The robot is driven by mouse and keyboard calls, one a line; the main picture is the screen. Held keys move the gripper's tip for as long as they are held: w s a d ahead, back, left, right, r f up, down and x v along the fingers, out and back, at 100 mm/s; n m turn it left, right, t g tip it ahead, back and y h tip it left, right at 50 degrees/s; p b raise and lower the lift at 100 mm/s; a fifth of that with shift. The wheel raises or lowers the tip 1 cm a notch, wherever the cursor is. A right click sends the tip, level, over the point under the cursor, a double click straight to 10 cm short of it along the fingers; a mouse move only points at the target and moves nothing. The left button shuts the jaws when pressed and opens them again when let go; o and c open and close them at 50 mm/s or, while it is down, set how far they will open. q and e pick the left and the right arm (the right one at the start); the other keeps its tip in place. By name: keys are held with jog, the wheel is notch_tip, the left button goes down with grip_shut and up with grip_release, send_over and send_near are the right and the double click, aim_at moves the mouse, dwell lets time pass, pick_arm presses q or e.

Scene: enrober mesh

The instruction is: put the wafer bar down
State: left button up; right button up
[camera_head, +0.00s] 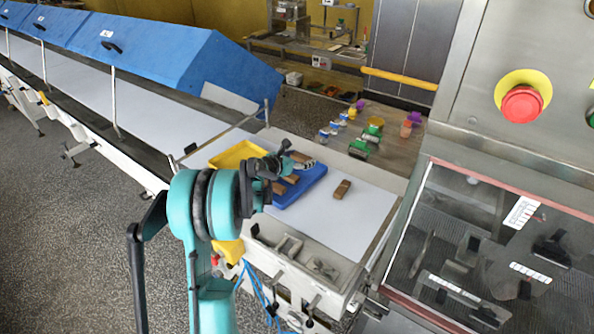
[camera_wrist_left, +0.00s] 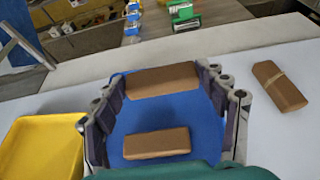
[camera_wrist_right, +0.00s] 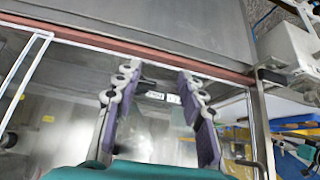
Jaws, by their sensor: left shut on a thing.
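My left gripper (camera_head: 290,160) is above the blue tray (camera_head: 309,186) on the white belt. In the left wrist view its fingers (camera_wrist_left: 163,76) are shut on a brown wafer bar (camera_wrist_left: 162,80), held crosswise between the tips. Another brown bar (camera_wrist_left: 157,143) shows below it, over the blue tray (camera_wrist_left: 160,115). A bar with a pale band (camera_wrist_left: 278,86) lies apart on the white surface; it also shows in the head view (camera_head: 342,189). I cannot tell whether the held bar touches the tray. My right gripper (camera_wrist_right: 155,85) is open and empty before a glass panel.
A yellow tray (camera_head: 238,154) adjoins the blue tray on the left. Small coloured items, including a green one (camera_head: 360,149), stand on the surface behind. The machine with a red button (camera_head: 522,104) rises at the right. Bare white belt (camera_head: 362,215) lies around the loose bar.

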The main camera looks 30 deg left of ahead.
aim_at(298, 171)
pick_arm(q)
jog(key=shift+w+a+f, duration=0.55)
jog(key=shift+a, duration=0.2)
jog(key=shift+f, duration=0.2)
notch_tip(298, 171, down, 4)
jog(key=shift+r+b, duration=0.25)
jog(key=shift+b, duration=0.65)
jog(key=shift+f, duration=0.1)
jog(key=shift+f, duration=0.2)
jog(key=o, duration=0.9)
jog(key=shift+c, duration=0.2)
jog(key=shift+r, duration=0.1)
